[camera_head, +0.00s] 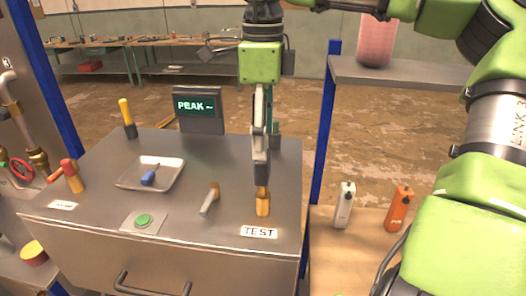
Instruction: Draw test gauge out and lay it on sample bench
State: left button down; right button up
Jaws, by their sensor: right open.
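A small orange-yellow upright piece (262,203) stands in the top of the grey console (185,225), just behind the TEST label (259,232); it seems to be the test gauge. My right gripper (261,178) points straight down directly above it and is open. The fingertips overlap the top of the piece in this view, and I cannot tell whether they touch it. My left gripper is out of view. A wooden bench surface (345,265) at the lower right may be the sample bench.
On the console are a metal tray (128,180) with a blue-handled tool, a small lever (209,200), a green button (143,220) and a PEAK display (197,108). White (344,205) and orange (399,210) bottles stand on the wooden surface. A blue post (326,130) rises between.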

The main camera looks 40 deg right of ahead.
jog(key=p, duration=0.1)
send_over(263, 185)
jog(key=w+d, duration=0.2)
notch_tip(263, 185, down, 4)
jog(key=shift+f, duration=0.9)
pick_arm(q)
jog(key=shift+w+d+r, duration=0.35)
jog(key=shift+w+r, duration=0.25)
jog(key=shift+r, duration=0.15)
pick_arm(e)
jog(key=c, duration=1.3)
